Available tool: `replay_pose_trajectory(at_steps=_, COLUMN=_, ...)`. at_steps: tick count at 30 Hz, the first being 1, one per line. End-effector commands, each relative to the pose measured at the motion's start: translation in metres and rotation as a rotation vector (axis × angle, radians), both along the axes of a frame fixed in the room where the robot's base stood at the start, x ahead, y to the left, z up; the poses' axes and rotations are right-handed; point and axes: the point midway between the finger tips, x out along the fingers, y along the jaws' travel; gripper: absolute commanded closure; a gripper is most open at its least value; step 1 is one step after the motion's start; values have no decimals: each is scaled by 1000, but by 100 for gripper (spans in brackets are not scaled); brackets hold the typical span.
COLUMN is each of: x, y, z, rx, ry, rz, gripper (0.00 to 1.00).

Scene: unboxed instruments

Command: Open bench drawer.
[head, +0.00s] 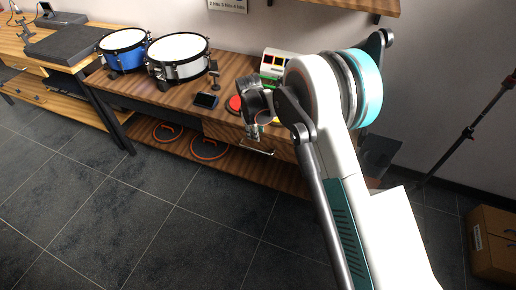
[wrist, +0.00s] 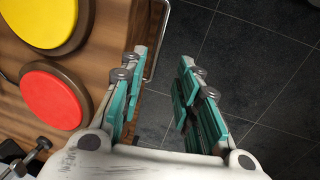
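The wooden bench (head: 228,78) stands against the wall, with a drawer (head: 225,133) under its top. The drawer front appears flush with the bench, though my arm hides part of it. Its metal bar handle (head: 258,151) shows below my gripper (head: 258,110). In the wrist view the handle (wrist: 157,42) stands out from the bench edge, just beyond my fingertips and roughly between them. My gripper (wrist: 163,58) is open there, with its two teal-padded fingers apart and nothing between them. I cannot tell whether a finger touches the handle.
A red pad (wrist: 50,95) and a yellow pad (wrist: 40,18) lie on the bench top close to my left finger. A blue drum (head: 124,52), a white drum (head: 180,58) and a dark device (head: 206,100) stand further left. The tiled floor (head: 150,220) in front is clear.

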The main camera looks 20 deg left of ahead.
Motion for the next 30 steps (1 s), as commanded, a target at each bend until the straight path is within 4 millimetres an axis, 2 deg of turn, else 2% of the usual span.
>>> replay_pose_trajectory(at_steps=12, x=15, y=-2, z=-77, rx=1, ry=-1, rz=-2, gripper=70)
replay_pose_trajectory(at_steps=18, x=21, y=-2, z=-109, rx=1, ry=-1, rz=-3, gripper=70)
replay_pose_trajectory(at_steps=24, x=24, y=-3, z=-125, rx=2, ry=-1, rz=-4, gripper=70)
replay_pose_trajectory(at_steps=30, x=25, y=-3, z=-128, rx=1, ry=-1, rz=-3, gripper=70)
